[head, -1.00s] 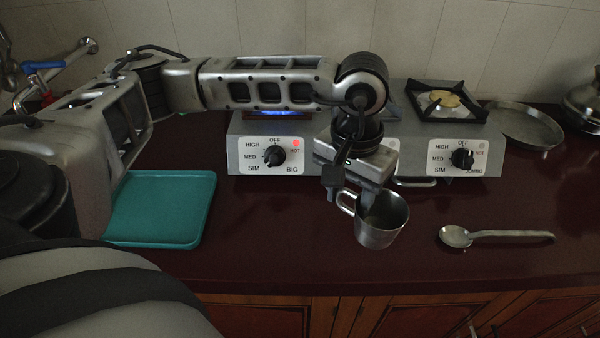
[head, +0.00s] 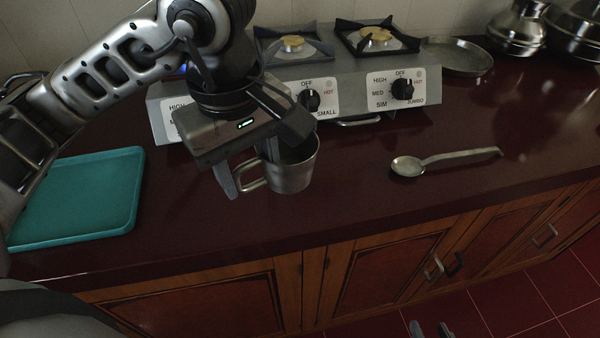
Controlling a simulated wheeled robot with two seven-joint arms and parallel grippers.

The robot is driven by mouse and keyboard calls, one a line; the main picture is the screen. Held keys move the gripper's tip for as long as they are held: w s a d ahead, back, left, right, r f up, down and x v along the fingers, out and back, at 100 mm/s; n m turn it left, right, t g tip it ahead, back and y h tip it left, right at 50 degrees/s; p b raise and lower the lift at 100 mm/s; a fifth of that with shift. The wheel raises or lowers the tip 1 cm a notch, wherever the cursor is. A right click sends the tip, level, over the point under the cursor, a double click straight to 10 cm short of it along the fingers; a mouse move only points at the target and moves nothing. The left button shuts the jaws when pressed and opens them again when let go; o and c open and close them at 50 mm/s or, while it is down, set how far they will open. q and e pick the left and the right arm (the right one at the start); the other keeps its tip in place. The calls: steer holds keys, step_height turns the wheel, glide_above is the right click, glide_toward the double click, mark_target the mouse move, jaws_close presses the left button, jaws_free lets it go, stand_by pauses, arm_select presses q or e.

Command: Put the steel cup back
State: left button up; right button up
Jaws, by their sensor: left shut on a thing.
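The steel cup (head: 296,174) is a small metal mug with its handle on the left side. It hangs upright or nearly so at the front of the dark red counter, before the stove. My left gripper (head: 252,172) is shut on it at the handle side, and its body hides part of the rim. I cannot tell how far the cup's base is above the counter. My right gripper (head: 431,329) shows only as two fingertips, apart and empty, at the bottom edge over the floor.
A grey stove (head: 345,88) with knobs stands behind the cup. A teal tray (head: 80,195) lies at the left. A spoon (head: 450,157) lies right of the cup. A flat pan (head: 457,57) and metal pots (head: 518,28) stand at the back right. The counter (head: 360,205) is clear at the front.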

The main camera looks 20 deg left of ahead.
mark_target(288, 157)
arm_select(q)
steer(key=w+f, duration=0.1)
steer(key=w, duration=0.1)
steer(key=w+f, duration=0.1)
steer(key=w, duration=0.1)
steer(key=w+p, duration=0.1)
steer(key=w, duration=0.1)
steer(key=shift+w+d+f, duration=0.15)
steer(key=shift+w+f, duration=0.25)
steer(key=w+f, duration=0.4)
steer(key=f, duration=0.1)
steer(key=shift+d+f, duration=0.1)
steer(key=shift+f, duration=0.1)
steer(key=f, duration=0.1)
steer(key=f+p, duration=0.1)
steer(key=f, duration=0.1)
steer(key=shift+w, duration=0.25)
steer(key=shift+f, duration=0.55)
steer(key=o, duration=1.3)
steer(key=shift+r, duration=0.15)
arm_select(e)
steer(key=shift+w+d+r, duration=0.1)
steer(key=shift+d+r, duration=0.05)
steer(key=shift+r, duration=0.35)
